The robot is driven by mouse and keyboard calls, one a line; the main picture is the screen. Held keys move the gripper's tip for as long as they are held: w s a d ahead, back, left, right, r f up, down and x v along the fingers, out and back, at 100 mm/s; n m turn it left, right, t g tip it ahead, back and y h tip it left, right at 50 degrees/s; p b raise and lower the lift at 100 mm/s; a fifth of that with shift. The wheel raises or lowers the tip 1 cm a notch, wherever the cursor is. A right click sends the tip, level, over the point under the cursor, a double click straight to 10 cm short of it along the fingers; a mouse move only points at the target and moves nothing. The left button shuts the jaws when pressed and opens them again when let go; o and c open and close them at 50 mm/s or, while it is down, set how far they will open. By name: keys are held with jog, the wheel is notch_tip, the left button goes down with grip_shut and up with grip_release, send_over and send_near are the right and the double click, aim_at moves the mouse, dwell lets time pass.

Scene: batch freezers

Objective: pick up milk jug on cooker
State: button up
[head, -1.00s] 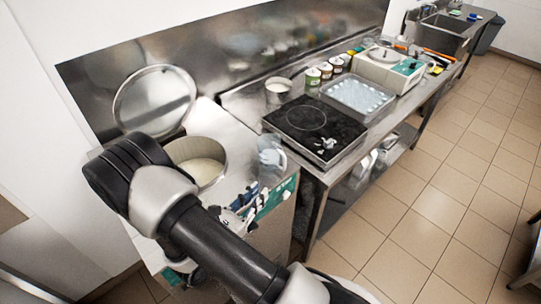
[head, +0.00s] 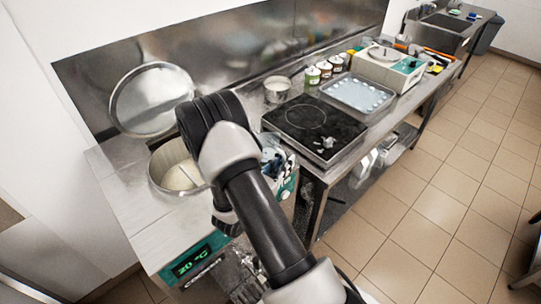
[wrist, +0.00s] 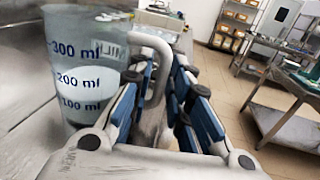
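The milk jug (wrist: 80,75) is a clear measuring jug with dark blue ml marks, upright at the left of the wrist view, with pale liquid low inside. Its handle (wrist: 155,50) reaches between the blue-padded fingers of my gripper (wrist: 164,72). The fingers stand apart on either side of the handle, and I see no clear grip on it. In the head view my gripper (head: 277,160) is at the right edge of the steel cooker (head: 125,190), and my arm and gripper mostly hide the jug there.
An open round vat (head: 160,184) holds creamy liquid, its lid (head: 150,98) raised behind. To the right are a black hob (head: 312,128), a metal pot (head: 277,88), small tubs (head: 325,69) and a tray (head: 358,94). Tiled floor is open at right.

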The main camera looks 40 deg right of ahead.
jog(key=shift+d, duration=0.1)
jog(key=shift+c, duration=0.6)
grip_shut()
